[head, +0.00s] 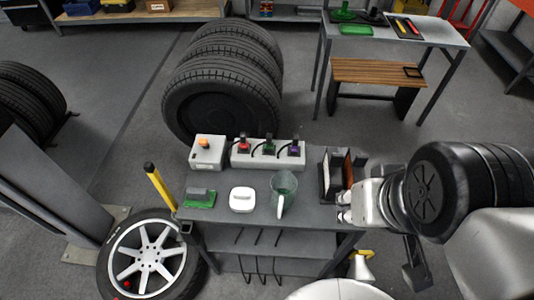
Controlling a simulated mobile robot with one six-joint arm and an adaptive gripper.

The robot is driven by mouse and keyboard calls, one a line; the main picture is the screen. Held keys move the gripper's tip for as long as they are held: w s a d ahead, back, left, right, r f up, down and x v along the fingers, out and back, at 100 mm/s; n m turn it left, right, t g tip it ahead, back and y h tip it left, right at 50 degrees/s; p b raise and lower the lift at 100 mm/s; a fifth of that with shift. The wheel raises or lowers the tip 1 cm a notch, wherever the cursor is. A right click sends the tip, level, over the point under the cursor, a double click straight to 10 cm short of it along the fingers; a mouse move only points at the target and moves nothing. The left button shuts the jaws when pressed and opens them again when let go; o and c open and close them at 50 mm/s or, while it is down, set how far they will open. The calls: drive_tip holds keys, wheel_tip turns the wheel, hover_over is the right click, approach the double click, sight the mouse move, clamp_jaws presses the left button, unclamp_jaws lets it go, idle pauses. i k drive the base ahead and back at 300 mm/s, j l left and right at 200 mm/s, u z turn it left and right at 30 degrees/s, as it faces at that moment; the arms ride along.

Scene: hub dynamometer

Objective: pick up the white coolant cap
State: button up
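A white rounded-square piece (242,199), which looks like the coolant cap, lies on the grey bench top (225,219) near its front edge. The arm behind hides part of the gripper.
A yellow post (159,187) rises at the left corner.

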sight(242, 199)
drive_tip(key=z, duration=11.05)
